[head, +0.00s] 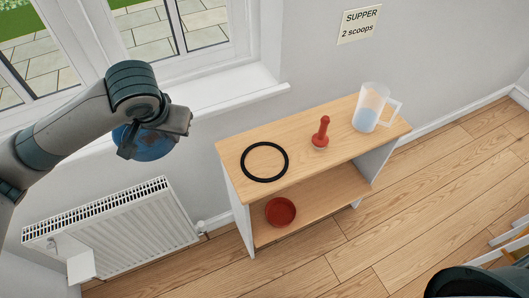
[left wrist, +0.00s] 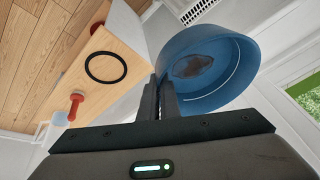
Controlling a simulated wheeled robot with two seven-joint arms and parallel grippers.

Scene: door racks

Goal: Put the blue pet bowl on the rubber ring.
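The blue pet bowl (head: 152,148) hangs in the air at the left, in front of the window wall. My left gripper (head: 152,133) is shut on its wall. In the left wrist view the two fingers (left wrist: 163,98) pinch the rim of the bowl (left wrist: 240,75), which has a dark patch on its inner bottom. The black rubber ring (head: 264,162) lies flat and empty on the left part of the shelf unit's wooden top; it also shows in the left wrist view (left wrist: 105,67). The bowl is apart from the ring, to its left and higher.
On the shelf top (head: 292,132) stand a red plunger-like object (head: 321,133) and a clear jug (head: 370,106) with bluish contents. A red bowl (head: 280,211) sits on the lower shelf. A white radiator (head: 115,232) is below the window. A "SUPPER 2 scoops" note (head: 359,24) hangs above.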

